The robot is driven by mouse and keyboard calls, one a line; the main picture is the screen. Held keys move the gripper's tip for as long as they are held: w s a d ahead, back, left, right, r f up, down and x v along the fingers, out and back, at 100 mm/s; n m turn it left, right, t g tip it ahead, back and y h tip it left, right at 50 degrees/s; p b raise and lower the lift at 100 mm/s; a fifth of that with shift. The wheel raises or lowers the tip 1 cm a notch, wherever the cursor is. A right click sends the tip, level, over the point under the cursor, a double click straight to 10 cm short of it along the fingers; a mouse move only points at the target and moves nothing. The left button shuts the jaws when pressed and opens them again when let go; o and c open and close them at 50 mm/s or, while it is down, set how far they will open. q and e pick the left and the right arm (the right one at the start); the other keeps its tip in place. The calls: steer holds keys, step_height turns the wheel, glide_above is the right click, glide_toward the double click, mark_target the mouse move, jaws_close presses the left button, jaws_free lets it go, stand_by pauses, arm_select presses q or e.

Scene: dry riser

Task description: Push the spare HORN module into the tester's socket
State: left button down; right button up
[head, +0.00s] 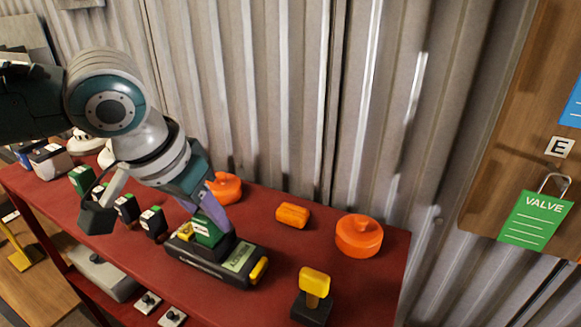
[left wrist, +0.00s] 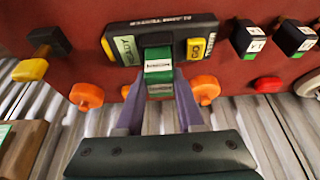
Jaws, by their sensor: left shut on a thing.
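The tester (head: 222,268) is a black box with a pale green display and yellow parts, lying on the red shelf. It also shows upside down in the left wrist view (left wrist: 205,30). My left gripper (head: 208,210) is shut on a green module (head: 205,232) with a white label, taken as the HORN module. In the left wrist view the module (left wrist: 158,72) sits between the fingertips (left wrist: 158,100), at the dark raised socket block (left wrist: 156,40) in the tester's middle. I cannot tell how deep it sits. My right gripper is not in view.
Several dark modules with white and green labels (head: 152,222) stand left of the tester. Orange pieces (head: 358,236) and a yellow-topped black block (head: 313,290) stand on its right. The red shelf (head: 270,275) backs onto a corrugated metal wall (head: 290,100).

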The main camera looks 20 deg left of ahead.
arm_select(q)
steer(key=shift+f, duration=0.1)
steer(key=c, duration=0.5)
jaws_free()
steer(key=p+v, duration=0.2)
steer(key=v, duration=1)
steer(key=s+d+f+m+h, duration=0.25)
steer(key=s+d+f, duration=0.4)
steer(key=d, duration=0.35)
steer(key=s+a+f, duration=0.1)
steer(key=s, duration=0.2)
steer(key=s+a+y, duration=0.1)
steer(key=s, duration=0.2)
steer(key=s+a+f+n+g+y, duration=0.1)
steer(key=s, duration=0.2)
steer(key=shift+s+a+f+y, duration=0.25)
steer(key=shift+s+a+f, duration=0.1)
steer(key=shift+r, duration=0.1)
